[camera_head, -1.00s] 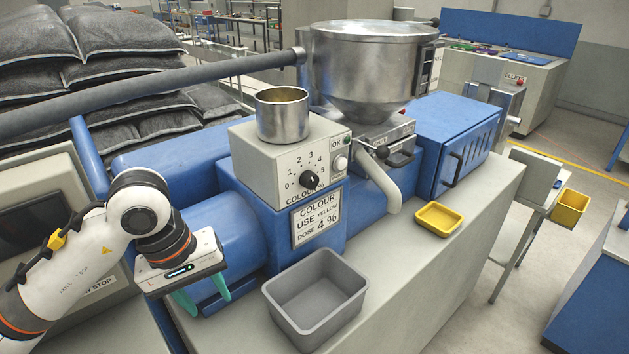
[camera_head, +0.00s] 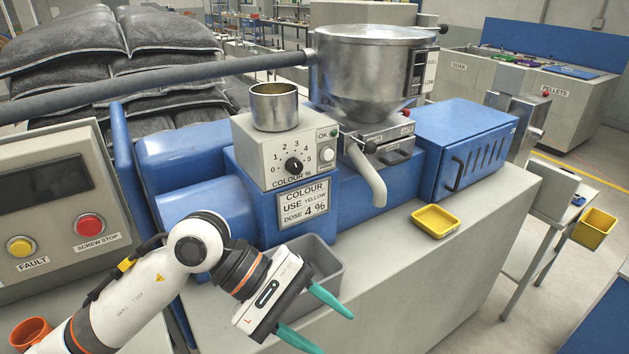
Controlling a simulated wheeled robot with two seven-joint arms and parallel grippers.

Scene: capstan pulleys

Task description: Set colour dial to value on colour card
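My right gripper is not in view.
A grey bin (camera_head: 328,262) and a yellow tray (camera_head: 436,219) stand on the ledge. A metal cup (camera_head: 274,106) sits on the dial box. A white spout (camera_head: 371,178) juts out right of the dial. A control panel (camera_head: 50,205) with yellow and red buttons is at left.

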